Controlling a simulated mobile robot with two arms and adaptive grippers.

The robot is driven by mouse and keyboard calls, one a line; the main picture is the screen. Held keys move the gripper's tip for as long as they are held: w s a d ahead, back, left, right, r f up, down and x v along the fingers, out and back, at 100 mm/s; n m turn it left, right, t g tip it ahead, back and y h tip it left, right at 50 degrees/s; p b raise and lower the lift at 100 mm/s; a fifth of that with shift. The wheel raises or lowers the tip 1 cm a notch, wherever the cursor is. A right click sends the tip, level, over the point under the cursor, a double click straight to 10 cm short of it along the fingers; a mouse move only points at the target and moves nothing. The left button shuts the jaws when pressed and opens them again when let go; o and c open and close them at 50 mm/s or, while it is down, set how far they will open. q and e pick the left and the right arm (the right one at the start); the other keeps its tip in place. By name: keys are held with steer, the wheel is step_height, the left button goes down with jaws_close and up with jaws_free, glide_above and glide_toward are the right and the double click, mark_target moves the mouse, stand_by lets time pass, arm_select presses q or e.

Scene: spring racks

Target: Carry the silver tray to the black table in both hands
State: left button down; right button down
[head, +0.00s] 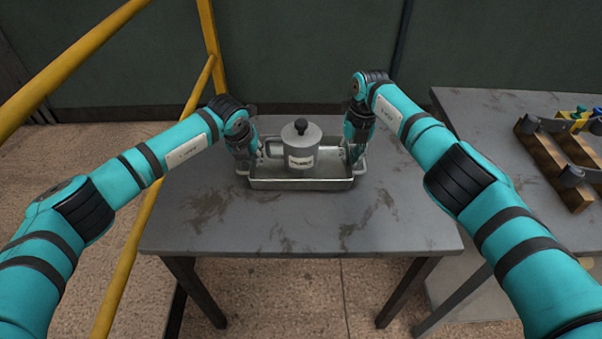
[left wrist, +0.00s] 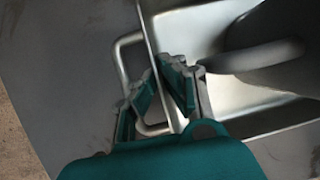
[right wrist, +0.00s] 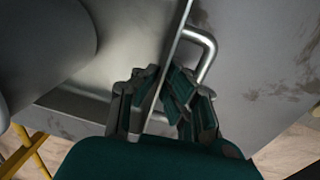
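The silver tray (head: 300,184) rests on a dark grey, scuffed table (head: 300,225), near its back edge. A grey lidded pot (head: 301,148) with a black knob and a label stands in the tray. My left gripper (head: 246,160) is at the tray's left end; in the left wrist view its fingers (left wrist: 160,82) sit close on both sides of the end wall, by the wire handle. My right gripper (head: 353,150) is at the right end; in the right wrist view its fingers (right wrist: 162,85) pinch the end wall. I cannot tell which table is the black one.
A second grey table (head: 470,105) stands at the right, with wooden blocks (head: 556,170) and small coloured parts on it. Yellow rails (head: 150,205) run along the left side. A green wall (head: 310,55) is behind. The front of the near table is clear.

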arm_select(q)
steer(key=shift+f, duration=0.4)
arm_select(e)
steer(key=shift+f, duration=0.45)
arm_select(q)
steer(key=c, duration=1.5)
jaws_free()
steer(key=shift+a+r, duration=0.1)
steer(key=shift+a, duration=0.05)
arm_select(e)
steer(key=c, duration=1.5)
jaws_free()
steer(key=shift+d+r, duration=0.1)
steer(key=shift+r, duration=0.05)
steer(key=shift+s, duration=0.1)
steer(key=shift+r, duration=0.15)
arm_select(q)
steer(key=v, duration=0.8)
steer(key=shift+s, duration=0.1)
arm_select(e)
steer(key=r, duration=1.1)
steer(key=shift+d+r, duration=0.35)
steer(key=shift+d, duration=0.05)
